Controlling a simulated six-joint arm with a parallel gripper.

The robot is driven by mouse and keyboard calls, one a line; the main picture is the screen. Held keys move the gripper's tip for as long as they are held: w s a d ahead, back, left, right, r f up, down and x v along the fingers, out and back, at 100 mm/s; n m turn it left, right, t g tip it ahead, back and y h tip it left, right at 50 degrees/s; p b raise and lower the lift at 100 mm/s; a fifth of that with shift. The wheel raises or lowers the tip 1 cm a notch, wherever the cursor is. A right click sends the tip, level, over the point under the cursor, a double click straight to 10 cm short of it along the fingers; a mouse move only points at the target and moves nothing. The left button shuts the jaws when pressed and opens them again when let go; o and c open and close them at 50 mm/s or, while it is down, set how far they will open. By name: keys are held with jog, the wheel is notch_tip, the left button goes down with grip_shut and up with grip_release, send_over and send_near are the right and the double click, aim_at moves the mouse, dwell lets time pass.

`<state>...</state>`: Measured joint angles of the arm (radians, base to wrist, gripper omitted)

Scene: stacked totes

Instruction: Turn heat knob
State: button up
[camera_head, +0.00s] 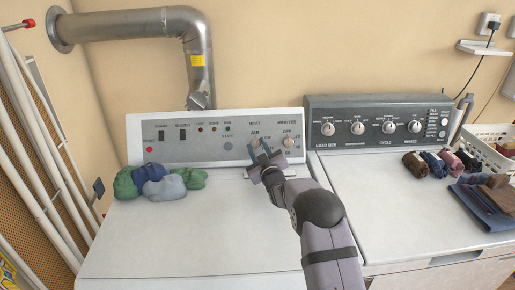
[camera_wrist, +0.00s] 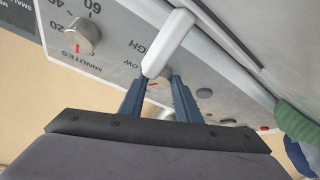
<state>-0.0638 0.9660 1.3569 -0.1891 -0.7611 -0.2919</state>
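The heat knob (camera_head: 255,141) is a small pale knob under the HEAT label on the grey panel of the left machine. My gripper (camera_head: 263,152) is just in front of the heat knob in the head view. In the wrist view my gripper (camera_wrist: 161,82) has its two blue-grey fingers spread apart. I cannot tell whether they touch the knob.
The minutes knob (camera_head: 288,141) is just right of the heat knob. The white bar (camera_wrist: 168,43) stands close to my fingertips. Balled-up cloths (camera_head: 163,182) lie at the left of the machine top. The second machine's panel (camera_head: 380,125) is at right, with rolled cloths (camera_head: 435,163) before it.

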jog(key=c, duration=0.3)
jog(key=shift+d+n, duration=0.1)
jog(key=shift+n, duration=0.2)
jog(key=shift+d+n+g+y+b, duration=0.1)
jog(key=shift+n+g+y+b, duration=0.2)
jog(key=shift+n+y+b, duration=0.55)
jog(key=n, duration=0.1)
jog(key=n+g+y+p, duration=0.1)
jog(key=n, duration=0.2)
jog(key=shift+d+r+g+p, duration=0.1)
jog(key=shift+r+g+p, duration=0.15)
jog(key=shift+g+p, duration=0.15)
jog(key=shift+w+n+y, duration=0.1)
jog(key=shift+n+y, duration=0.15)
jog(key=shift+n, duration=0.3)
jog(key=shift+f+p, duration=0.1)
jog(key=shift+p, duration=0.2)
jog(key=o, duration=1)
jog(key=shift+o, duration=0.2)
